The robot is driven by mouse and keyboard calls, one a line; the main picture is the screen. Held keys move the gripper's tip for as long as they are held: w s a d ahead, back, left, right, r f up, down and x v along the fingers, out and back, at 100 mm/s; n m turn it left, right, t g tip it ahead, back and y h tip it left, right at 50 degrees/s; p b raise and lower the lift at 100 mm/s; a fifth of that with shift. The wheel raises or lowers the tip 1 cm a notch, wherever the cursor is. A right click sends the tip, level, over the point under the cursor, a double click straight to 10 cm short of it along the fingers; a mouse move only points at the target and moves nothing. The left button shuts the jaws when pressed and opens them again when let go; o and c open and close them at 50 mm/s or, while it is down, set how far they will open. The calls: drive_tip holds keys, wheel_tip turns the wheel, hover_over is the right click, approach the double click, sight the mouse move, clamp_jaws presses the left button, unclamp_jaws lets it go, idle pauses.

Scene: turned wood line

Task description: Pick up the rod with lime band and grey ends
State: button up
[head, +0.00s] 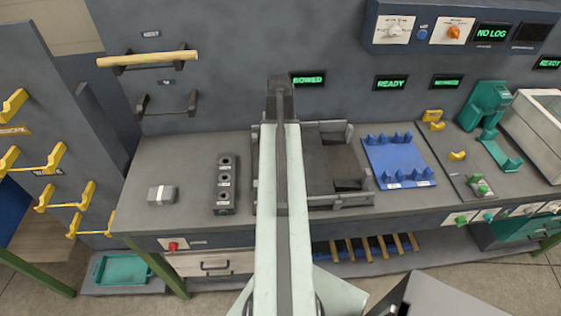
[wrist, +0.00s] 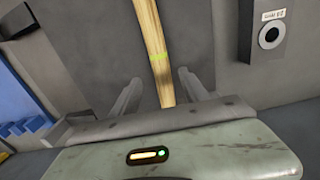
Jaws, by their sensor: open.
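A pale wooden rod (wrist: 152,30) with a lime band (wrist: 158,57) runs nearly upright through the middle of the wrist view. My gripper (wrist: 159,78) is open, with a grey finger on each side of the rod in the picture. I cannot tell whether the rod is between the fingers or below them. In the head view my arm hides this rod and the fingers. Another wooden rod (head: 148,59) rests on wall hooks; its end colours are unclear.
A dark tray fixture (head: 340,160) lies behind my arm, with a blue pegged rack (head: 398,160) right of it. A dark block with holes (head: 225,185) and a small grey block (head: 161,195) stand to the left. Bench space between these two blocks is clear.

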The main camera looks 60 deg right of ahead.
wheel_tip(320, 180, down, 4)
drive_tip(key=b, duration=0.3)
drive_tip(key=shift+a+f, duration=0.1)
drive_tip(key=shift+r, duration=0.2)
clamp_jaws()
idle(0.9)
